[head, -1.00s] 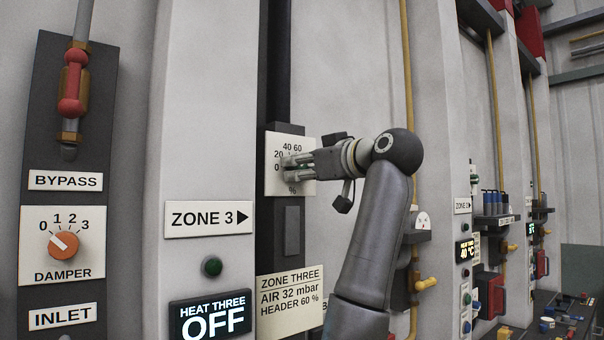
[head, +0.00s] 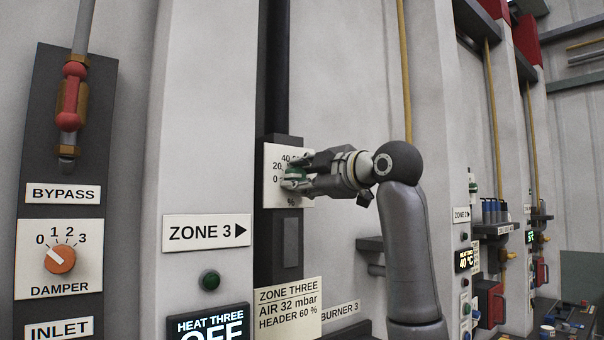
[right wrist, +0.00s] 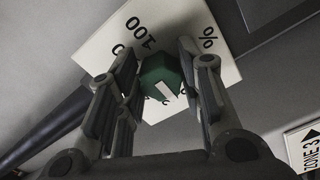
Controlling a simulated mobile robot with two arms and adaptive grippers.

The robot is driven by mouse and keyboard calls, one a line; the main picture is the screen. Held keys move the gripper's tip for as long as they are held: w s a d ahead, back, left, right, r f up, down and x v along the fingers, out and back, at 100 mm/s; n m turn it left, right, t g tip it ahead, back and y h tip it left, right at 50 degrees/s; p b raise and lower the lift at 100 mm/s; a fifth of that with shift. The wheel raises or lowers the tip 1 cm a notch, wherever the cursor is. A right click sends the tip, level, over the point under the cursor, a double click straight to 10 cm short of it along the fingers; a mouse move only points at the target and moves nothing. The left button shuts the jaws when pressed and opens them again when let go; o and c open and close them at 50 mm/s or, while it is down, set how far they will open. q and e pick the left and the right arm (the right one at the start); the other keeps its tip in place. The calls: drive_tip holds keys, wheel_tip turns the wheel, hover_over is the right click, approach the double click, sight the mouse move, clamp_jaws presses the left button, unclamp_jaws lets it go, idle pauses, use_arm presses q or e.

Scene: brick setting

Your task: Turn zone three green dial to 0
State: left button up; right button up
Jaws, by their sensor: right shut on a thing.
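The green dial (right wrist: 158,72) is a faceted knob with a white pointer mark, on a white plate (right wrist: 108,37) in the right wrist view. My right gripper (right wrist: 156,64) has its fingers on both sides of the knob and is shut on it. In the head view the right gripper (head: 298,177) covers most of the dial and part of the plate (head: 271,192). The plate's 0, 20 and % still show at its left and bottom. I cannot tell which number the pointer meets. My left gripper is in neither view.
A ZONE 3 sign (head: 207,232), a green button (head: 209,280) and a HEAT THREE OFF display (head: 208,322) are on the pillar at left. An orange DAMPER dial (head: 61,259) is farther left. A ZONE THREE card (head: 288,307) hangs below the dial.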

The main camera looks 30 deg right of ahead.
drive_tip(key=shift+n+p, duration=0.35)
drive_tip(key=shift+n, duration=0.55)
drive_tip(key=shift+f, duration=0.1)
drive_tip(key=o, duration=1)
drive_tip(key=shift+o, duration=0.2)
drive_tip(key=s, duration=1.2)
drive_tip(key=shift+d, duration=0.4)
